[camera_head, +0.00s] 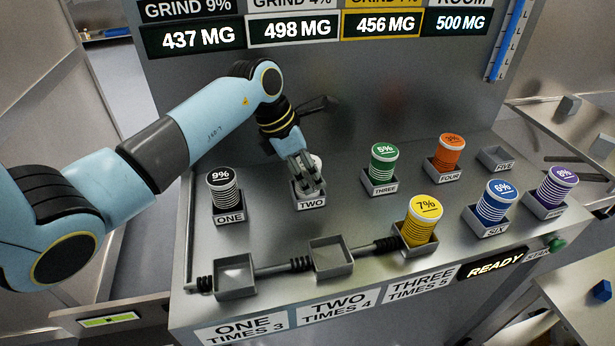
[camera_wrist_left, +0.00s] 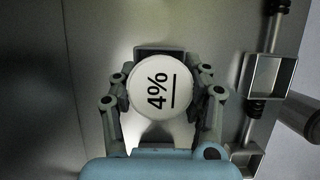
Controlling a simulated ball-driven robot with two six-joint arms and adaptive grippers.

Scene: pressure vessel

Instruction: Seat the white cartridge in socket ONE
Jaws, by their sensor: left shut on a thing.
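The white cartridge, marked 4% in the left wrist view (camera_wrist_left: 157,88), stands at the rack holder labelled TWO (camera_head: 311,203). In the head view it is mostly hidden by my left gripper (camera_head: 309,180). The gripper's fingers are shut around its sides from above. I cannot tell whether the cartridge is lifted at all. Socket ONE (camera_head: 236,294), above the label ONE TIMES 3, is an open square box at the front left of the bench. It is empty. My right gripper is not in view.
Socket TWO (camera_head: 334,270) is empty; a yellow 7% cartridge (camera_head: 421,222) stands in socket THREE. A black 9% cartridge (camera_head: 223,194) stands left of my gripper, a green 5% one (camera_head: 383,166) to its right. A pipe (camera_head: 272,268) links the sockets. Holder FIVE (camera_head: 495,159) is empty.

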